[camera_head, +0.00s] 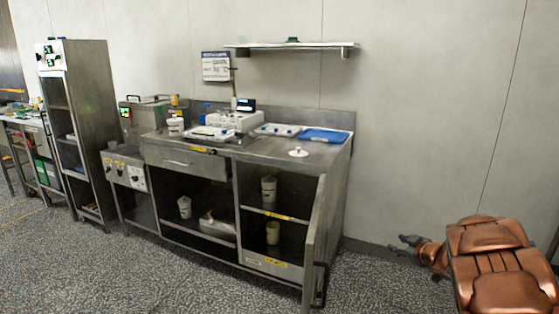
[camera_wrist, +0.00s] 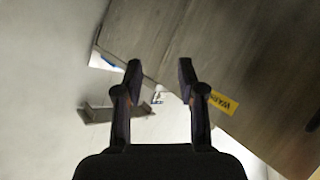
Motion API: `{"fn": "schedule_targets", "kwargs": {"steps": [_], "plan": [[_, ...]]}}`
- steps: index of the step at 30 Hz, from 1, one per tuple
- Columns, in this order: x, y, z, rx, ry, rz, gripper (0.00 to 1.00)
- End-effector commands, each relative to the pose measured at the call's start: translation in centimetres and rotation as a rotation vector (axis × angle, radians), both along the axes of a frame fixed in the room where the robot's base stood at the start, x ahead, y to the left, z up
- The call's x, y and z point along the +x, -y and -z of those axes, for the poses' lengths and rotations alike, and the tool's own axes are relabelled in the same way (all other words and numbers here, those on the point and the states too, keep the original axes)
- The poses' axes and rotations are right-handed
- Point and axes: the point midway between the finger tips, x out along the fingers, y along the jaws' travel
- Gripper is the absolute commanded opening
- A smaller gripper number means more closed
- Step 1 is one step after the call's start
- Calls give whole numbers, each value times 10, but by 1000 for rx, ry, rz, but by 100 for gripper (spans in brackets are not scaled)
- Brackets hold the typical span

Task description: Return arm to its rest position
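My gripper (camera_head: 408,246) is at the lower right in the head view, at the end of my copper-coloured arm. It is in front of the bare wall and to the right of the steel cabinet (camera_head: 190,158), apart from it. In the wrist view my gripper (camera_wrist: 160,80) has its two dark fingers spread, with nothing held between them. Beyond the fingers are a tilted view of a steel panel, a yellow warning label (camera_wrist: 224,103) and the pale wall.
The cabinet's right door (camera_head: 316,235) stands open, with a dark handle near the floor. A blue tray (camera_head: 325,135), a white tray and a scale-like device (camera_head: 235,121) sit on top. A wall shelf (camera_head: 290,46) hangs above. Open floor (camera_head: 150,270) lies in front.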

Motion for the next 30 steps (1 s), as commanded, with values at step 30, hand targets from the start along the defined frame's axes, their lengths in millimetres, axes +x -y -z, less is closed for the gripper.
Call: {"fn": "schedule_targets", "kwargs": {"steps": [30], "plan": [[-316, -39, -53, -3, -732, 879, 39]]}}
